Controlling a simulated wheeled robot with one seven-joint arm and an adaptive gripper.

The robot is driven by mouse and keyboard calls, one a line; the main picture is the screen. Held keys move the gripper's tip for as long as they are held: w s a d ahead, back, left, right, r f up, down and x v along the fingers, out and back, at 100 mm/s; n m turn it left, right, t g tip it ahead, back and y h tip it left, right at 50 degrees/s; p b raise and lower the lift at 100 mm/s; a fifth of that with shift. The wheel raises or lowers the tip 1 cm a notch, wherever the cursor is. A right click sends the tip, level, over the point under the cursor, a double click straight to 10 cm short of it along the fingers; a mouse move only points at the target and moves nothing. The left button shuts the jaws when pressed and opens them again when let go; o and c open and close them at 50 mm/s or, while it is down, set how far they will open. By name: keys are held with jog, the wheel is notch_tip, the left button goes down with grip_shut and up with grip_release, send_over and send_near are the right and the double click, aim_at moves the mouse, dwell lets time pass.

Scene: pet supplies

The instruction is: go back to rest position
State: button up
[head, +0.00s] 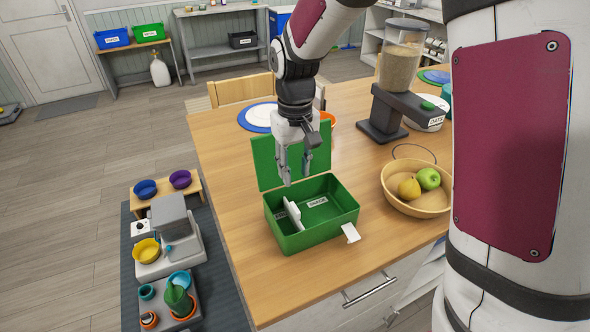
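My gripper (294,165) points down above the back left part of an open green box (291,243) on the wooden table. Its two fingers are apart, with nothing visible between them. The fingertips appear above the box, in front of its raised green lid (265,165). A white piece (292,213) stands tilted inside the box, below the gripper, and does not appear to be held. A white tag (351,233) sticks out at the box's right front side.
On the table (233,180) are a fruit bowl (412,205), a grain dispenser (400,70) and plates (257,117). My arm fills the right side. A low stand with bowls (168,240) is on the floor at left. Open floor (60,200) lies beyond.

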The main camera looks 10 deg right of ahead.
jog(key=s+d+r+m+t, duration=0.1)
jog(key=s+d+r+t, duration=0.2)
jog(key=s+r, duration=0.75)
jog(key=s+d+r+t, duration=0.1)
jog(key=s+r, duration=0.1)
jog(key=s, duration=0.3)
jog(key=s+d+r+m+t, duration=0.1)
jog(key=s+d+r, duration=0.1)
jog(key=s, duration=0.4)
jog(key=shift+s+r+t, duration=0.3)
jog(key=shift+r, duration=0.4)
dwell(0.6)
